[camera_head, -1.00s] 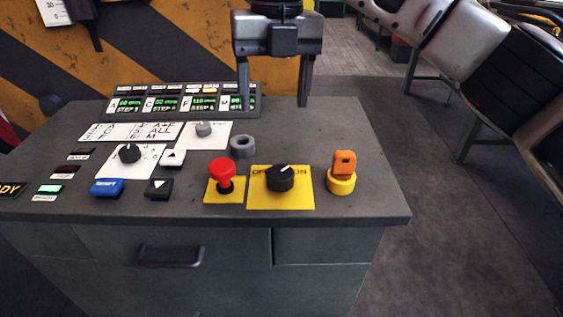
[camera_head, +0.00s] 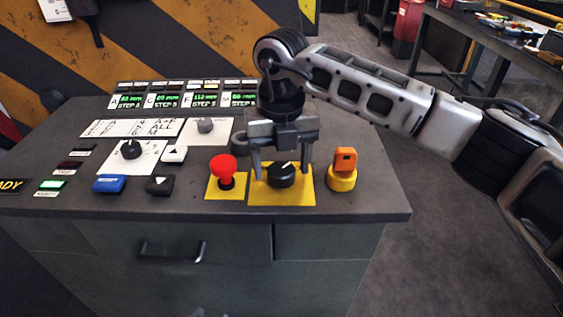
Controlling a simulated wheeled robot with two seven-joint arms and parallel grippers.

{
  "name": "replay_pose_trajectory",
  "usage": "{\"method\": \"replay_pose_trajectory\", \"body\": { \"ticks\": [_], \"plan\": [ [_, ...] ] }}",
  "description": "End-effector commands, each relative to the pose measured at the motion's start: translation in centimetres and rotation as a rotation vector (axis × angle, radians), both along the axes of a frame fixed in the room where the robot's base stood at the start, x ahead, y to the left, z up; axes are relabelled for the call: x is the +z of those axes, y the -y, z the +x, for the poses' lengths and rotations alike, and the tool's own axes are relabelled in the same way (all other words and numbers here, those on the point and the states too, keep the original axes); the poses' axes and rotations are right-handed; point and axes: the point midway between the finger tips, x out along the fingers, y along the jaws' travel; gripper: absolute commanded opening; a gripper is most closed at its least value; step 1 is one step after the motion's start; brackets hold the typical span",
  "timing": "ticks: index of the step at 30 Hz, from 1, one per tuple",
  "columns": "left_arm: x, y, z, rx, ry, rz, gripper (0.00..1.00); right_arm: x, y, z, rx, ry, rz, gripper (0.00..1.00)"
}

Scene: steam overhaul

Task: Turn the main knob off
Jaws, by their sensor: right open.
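The main knob (camera_head: 282,177) is black and round, on a yellow plate (camera_head: 290,199) at the front of the grey console. Its white pointer line is turned to the upper right. The plate's lettering is mostly covered by my gripper now. My right gripper (camera_head: 281,172) comes down from above, its fingers spread, one on each side of the knob. Its body is just behind and above the knob. I cannot tell whether the fingers touch it. My left gripper is not in view.
A red mushroom button (camera_head: 222,168) stands close left of the knob. An orange key switch on a yellow base (camera_head: 342,182) stands close right. A black selector knob (camera_head: 131,149) and a blue button (camera_head: 109,184) are further left. Lit green displays (camera_head: 185,100) line the back.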

Motion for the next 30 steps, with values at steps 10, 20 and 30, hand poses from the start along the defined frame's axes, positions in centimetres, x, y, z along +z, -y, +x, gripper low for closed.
{"method": "replay_pose_trajectory", "body": {
  "ticks": [10, 20, 30],
  "plan": [
    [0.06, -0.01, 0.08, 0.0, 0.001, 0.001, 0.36, -0.63, -0.02, 0.0, 0.001, 0.001, 0.001, 0.66],
    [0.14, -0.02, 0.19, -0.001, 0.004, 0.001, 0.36, -0.59, -0.02, 0.0, 0.001, 0.001, 0.001, 0.22],
    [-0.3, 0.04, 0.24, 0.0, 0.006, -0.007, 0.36, -0.69, -0.01, 0.02, 0.084, 0.001, 0.001, 0.22]
  ]
}}
